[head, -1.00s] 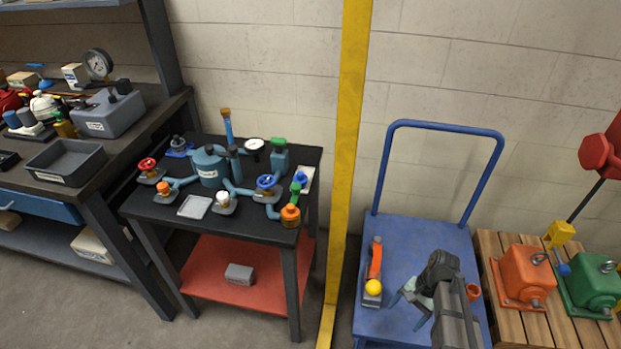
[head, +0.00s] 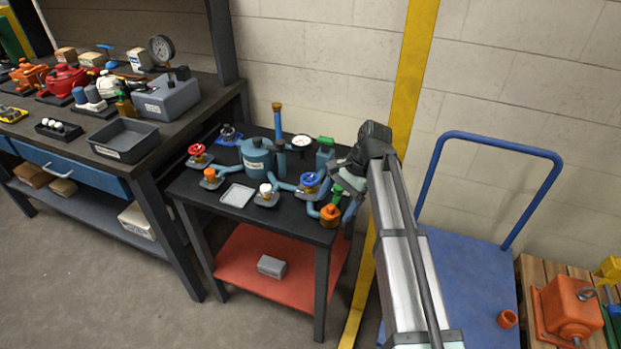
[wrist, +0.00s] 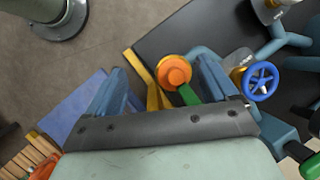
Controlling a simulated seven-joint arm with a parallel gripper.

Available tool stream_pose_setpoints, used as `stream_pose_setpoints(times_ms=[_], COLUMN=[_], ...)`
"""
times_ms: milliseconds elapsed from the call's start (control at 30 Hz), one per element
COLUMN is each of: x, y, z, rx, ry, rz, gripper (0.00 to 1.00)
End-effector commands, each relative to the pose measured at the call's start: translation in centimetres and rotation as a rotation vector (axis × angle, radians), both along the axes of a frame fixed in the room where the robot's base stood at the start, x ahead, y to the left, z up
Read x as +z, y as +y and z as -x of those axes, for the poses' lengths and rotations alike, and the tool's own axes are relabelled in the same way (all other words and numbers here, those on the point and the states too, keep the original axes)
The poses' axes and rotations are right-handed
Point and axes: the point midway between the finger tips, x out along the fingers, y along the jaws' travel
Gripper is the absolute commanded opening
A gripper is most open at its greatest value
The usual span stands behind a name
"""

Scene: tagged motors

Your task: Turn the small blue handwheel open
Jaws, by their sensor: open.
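A blue handwheel (head: 310,179) with several spokes sits on a brass-coloured valve body at the right front of the black table. It also shows in the wrist view (wrist: 260,81), right of my jaws and outside them. My gripper (head: 346,178) is open and empty, above the table's right edge, to the right of the handwheel and apart from it. In the wrist view, an orange cap (wrist: 174,70) and a green handle (wrist: 188,94) appear between my two fingers (wrist: 162,66). I cannot tell how far below the fingers they lie.
A red handwheel (head: 197,150), a white knob (head: 266,189), a blue tank (head: 257,158) and a gauge (head: 302,141) crowd the table. A yellow post (head: 413,70) stands behind my arm. A blue cart (head: 465,275) is at the right. A grey tray (head: 124,138) is on the left bench.

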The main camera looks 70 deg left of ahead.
Motion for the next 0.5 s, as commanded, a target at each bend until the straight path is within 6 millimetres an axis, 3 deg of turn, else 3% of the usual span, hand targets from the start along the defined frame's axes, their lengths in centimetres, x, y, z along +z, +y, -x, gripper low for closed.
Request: stream_pose_setpoints(times_ms=[33, 233, 333, 500], x=[1.3, 6.2, 8.2, 9.7], y=[2.9, 10.1, 12.6, 14.3], z=[-0.9, -2.9, -3.5, -3.9], rx=[-0.032, -0.193, -0.258, -0.316], ry=[-0.006, -0.029, -0.038, -0.046], rz=[0.014, 0.091, 0.121, 0.147], gripper=[0.86, 0.86, 0.86, 0.86])
